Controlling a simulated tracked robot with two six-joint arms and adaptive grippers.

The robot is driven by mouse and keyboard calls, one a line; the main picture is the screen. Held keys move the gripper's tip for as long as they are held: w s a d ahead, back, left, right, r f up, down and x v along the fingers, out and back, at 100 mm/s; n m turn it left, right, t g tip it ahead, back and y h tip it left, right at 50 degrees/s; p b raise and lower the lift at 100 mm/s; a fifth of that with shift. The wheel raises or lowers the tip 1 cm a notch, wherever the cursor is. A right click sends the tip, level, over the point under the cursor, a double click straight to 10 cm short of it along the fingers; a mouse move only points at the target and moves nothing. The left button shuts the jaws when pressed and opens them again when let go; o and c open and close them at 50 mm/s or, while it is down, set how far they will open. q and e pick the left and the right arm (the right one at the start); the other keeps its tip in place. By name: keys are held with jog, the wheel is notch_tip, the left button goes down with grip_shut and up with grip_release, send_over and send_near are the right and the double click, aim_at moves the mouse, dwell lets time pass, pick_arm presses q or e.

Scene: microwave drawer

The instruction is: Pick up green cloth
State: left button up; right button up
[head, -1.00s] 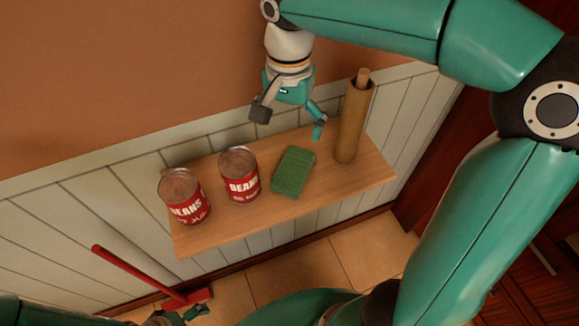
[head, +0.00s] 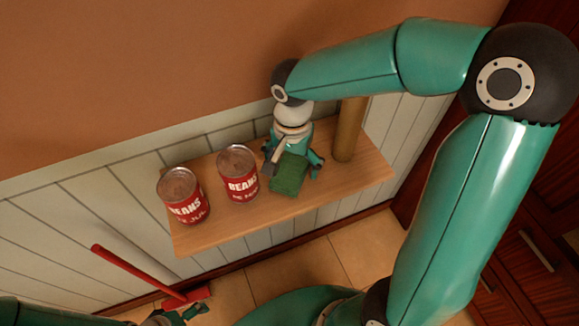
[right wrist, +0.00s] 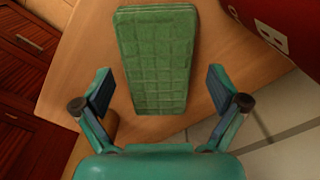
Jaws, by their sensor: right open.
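The green cloth (head: 288,176) is a folded, quilted-looking block on the wooden shelf (head: 330,186). My right gripper (head: 293,172) is low over the shelf, with its fingers on either side of the cloth. In the right wrist view the cloth (right wrist: 158,58) lies ahead of and between the open fingers of my right gripper (right wrist: 160,92), with gaps on both sides. My left gripper (head: 180,316) shows small at the bottom left of the head view, and I cannot tell its jaw state.
Two red bean cans, one (head: 238,174) close left of the cloth and one (head: 183,196) farther left, stand on the shelf. A brown cardboard tube (head: 347,130) stands to the right, partly hidden by my arm. A red-handled tool (head: 140,268) leans below the shelf.

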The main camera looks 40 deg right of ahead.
jog(key=c, duration=1.2)
jog(key=shift+c, duration=0.2)
jog(key=shift+r, duration=0.15)
